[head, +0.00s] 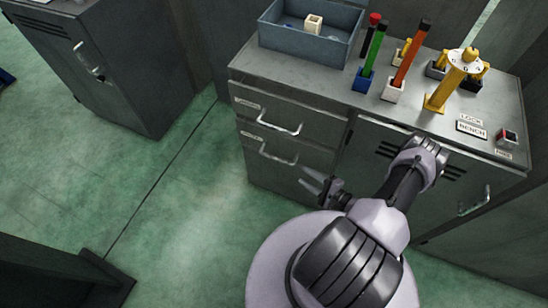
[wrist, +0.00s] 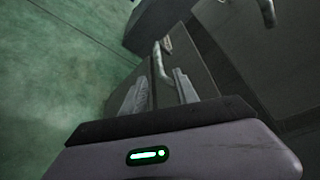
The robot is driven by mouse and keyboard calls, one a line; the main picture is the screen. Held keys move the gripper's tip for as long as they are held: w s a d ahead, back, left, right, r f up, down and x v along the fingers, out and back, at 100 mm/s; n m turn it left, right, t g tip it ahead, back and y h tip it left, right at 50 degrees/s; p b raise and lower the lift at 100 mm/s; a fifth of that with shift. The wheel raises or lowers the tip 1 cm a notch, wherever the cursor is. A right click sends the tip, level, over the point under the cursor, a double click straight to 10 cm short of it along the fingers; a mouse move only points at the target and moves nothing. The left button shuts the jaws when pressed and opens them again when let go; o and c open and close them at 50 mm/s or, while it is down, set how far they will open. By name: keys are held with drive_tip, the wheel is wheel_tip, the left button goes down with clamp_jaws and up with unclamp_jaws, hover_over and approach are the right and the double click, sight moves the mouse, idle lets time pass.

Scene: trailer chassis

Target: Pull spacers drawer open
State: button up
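The grey cabinet has an upper drawer (head: 310,128) and a lower drawer (head: 308,158), each with a bar handle and a small label at its left. The labels are too small to read, so I cannot tell which is the spacers drawer. Both look shut. My gripper (head: 303,176) is open and empty, just right of and slightly below the lower drawer's handle (head: 279,155) in the head view. In the wrist view, a handle (wrist: 160,64) lies ahead of my two parted fingers (wrist: 162,80), apart from them, with a label (wrist: 168,43) behind it.
On the cabinet top are a blue-grey bin (head: 308,40), coloured tools in holders, a yellow stand (head: 450,85) and a red button (head: 508,136). A cabinet door with a handle (head: 474,201) is to the right. Another handle (wrist: 267,12) shows in the wrist view.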

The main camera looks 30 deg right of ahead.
sight(277, 158)
drive_tip(key=b+x, duration=0.4)
drive_tip(key=x, duration=1)
drive_tip(key=shift+a+f+b, duration=0.2)
drive_tip(key=shift+b, duration=0.15)
drive_tip(key=shift+w+a, duration=0.2)
drive_tip(key=shift+w, duration=0.25)
clamp_jaws()
